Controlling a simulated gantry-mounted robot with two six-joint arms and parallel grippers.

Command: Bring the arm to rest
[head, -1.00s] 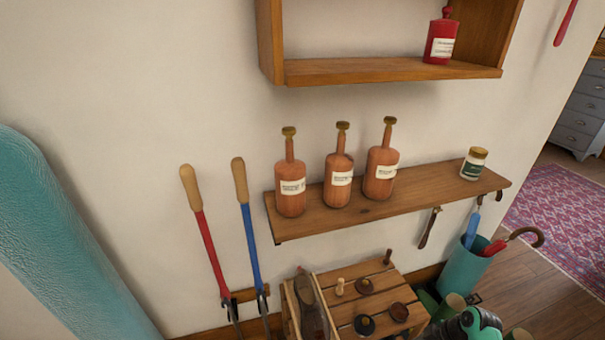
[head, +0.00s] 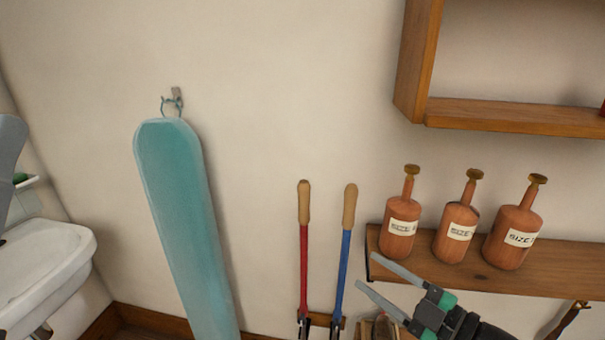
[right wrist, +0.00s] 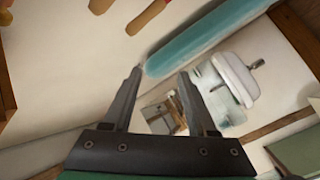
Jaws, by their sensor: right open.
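My right gripper (head: 365,270) is in the lower right of the head view, in front of the wooden shelf's left end and below the bottles. Its two grey fingers are spread apart, with nothing between them. In the right wrist view the same gripper (right wrist: 160,73) is open and empty, with the teal ironing board and a white basin beyond it. My left gripper does not show in either view.
Three brown bottles (head: 456,235) stand on the wall shelf (head: 560,262). Red-handled (head: 303,250) and blue-handled (head: 344,250) tools stand left of the gripper. The ironing board (head: 180,220) hangs farther left, beside a white basin (head: 45,265). A wooden wall box (head: 500,115) is above.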

